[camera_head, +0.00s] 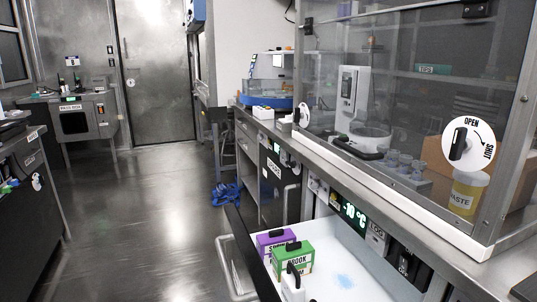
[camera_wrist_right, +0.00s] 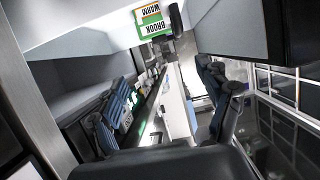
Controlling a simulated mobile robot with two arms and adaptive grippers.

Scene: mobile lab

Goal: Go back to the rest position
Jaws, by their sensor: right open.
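In the right wrist view my right gripper (camera_wrist_right: 165,115) shows its two dark fingers set wide apart, with nothing between them. Neither gripper can be made out in the head view, and my left gripper is not seen. In the head view the cold drawer (camera_head: 345,282) stands pulled open at the bottom. A purple box (camera_head: 270,243), a green box (camera_head: 293,257) and a white container with a dark handle (camera_head: 293,287) stand in it. In the right wrist view a green and white box marked BROOK WARM (camera_wrist_right: 151,20) is at the top.
A glass hood (camera_head: 430,75) with a dial and a yellow waste container (camera_head: 467,192) stands on the right bench. A blue item (camera_head: 226,195) lies on the floor by the cabinets. The aisle floor (camera_head: 145,215) is clear up to the metal door (camera_head: 152,75).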

